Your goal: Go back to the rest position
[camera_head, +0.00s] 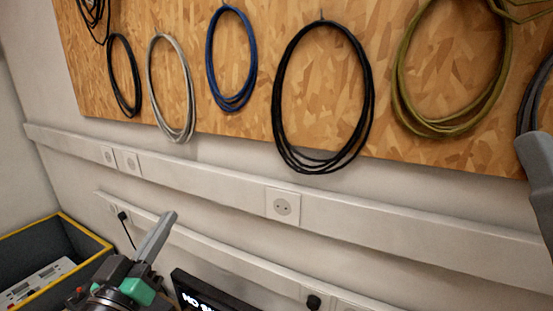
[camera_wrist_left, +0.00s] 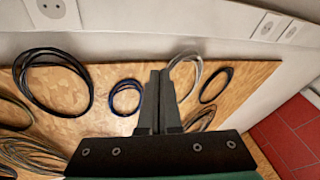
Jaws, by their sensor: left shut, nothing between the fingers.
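My left gripper (camera_head: 165,220) is at the lower left of the head view, its grey fingers pointing up in front of the wall. In the left wrist view its two dark fingers (camera_wrist_left: 159,78) are together with nothing between them. They point towards the wooden cable board, apart from the hanging cables as far as I can see. A grey part at the right edge of the head view looks like part of my right arm (camera_head: 540,175); whether its jaws are open does not show.
Coiled black, grey, blue (camera_head: 210,60) and olive (camera_head: 400,100) cables hang on a wooden board (camera_head: 260,120). Below run white trunking with sockets (camera_head: 283,205). A yellow-rimmed dark crate (camera_head: 85,230) stands lower left, and a dark screen (camera_head: 210,295) at the bottom.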

